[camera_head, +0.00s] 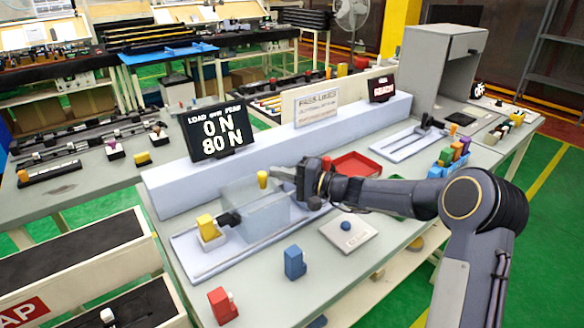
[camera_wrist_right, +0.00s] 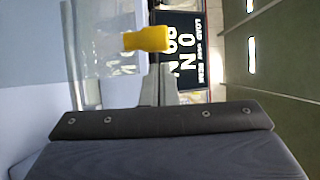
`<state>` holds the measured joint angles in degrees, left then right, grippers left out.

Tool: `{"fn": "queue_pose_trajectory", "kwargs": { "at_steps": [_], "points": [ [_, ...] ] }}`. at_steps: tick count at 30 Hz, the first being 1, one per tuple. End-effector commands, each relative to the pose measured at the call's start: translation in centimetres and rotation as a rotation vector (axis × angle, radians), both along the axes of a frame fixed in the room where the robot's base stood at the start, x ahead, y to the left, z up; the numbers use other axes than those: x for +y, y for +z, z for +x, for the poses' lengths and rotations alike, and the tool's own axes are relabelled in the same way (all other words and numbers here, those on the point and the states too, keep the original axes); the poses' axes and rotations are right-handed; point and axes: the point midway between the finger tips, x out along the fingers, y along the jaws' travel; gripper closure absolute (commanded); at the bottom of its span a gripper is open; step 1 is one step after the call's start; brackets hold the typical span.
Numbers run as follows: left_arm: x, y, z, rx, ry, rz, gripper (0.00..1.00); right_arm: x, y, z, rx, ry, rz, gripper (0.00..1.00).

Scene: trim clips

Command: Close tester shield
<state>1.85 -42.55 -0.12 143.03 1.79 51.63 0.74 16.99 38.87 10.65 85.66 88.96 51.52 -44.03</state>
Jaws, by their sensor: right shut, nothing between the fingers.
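The tester shield (camera_head: 256,212) is a clear, boxy cover on the pale tester base (camera_head: 190,252). A yellow knob (camera_head: 262,179) stands on its top. A yellow block (camera_head: 207,226) sits in a holder left of the shield, beside a black part (camera_head: 230,218). My right gripper (camera_head: 280,172) is shut and empty, with its fingertips just right of the knob. In the right wrist view the knob (camera_wrist_right: 146,38) shows just beyond the fingertips (camera_wrist_right: 155,75), and part of the clear shield (camera_wrist_right: 92,60) shows beside it. Whether they touch is unclear. My left gripper is out of view.
A display (camera_head: 216,130) reading 0 N and 80 N stands behind the tester on a long pale ledge (camera_head: 275,137). A blue block (camera_head: 294,262), a red block (camera_head: 222,305) and a grey pad (camera_head: 347,232) are in front. A red tray (camera_head: 357,163) lies behind my right forearm.

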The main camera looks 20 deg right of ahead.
Motion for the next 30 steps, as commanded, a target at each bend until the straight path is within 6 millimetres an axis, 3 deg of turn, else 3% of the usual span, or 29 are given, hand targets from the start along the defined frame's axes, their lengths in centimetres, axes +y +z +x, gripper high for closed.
{"fn": "queue_pose_trajectory", "kwargs": {
  "at_steps": [13, 16, 30],
  "points": [
    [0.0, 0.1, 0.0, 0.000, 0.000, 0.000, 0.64, 0.5, -0.1, -0.5, 0.001, 0.000, -0.001, 1.00],
    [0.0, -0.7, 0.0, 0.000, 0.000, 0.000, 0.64, 1.0, -0.3, -0.6, 0.000, 0.001, 0.000, 1.00],
    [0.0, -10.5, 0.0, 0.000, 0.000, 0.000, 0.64, 9.7, -1.0, -4.2, -0.004, 0.006, -0.002, 1.00]
  ]
}}
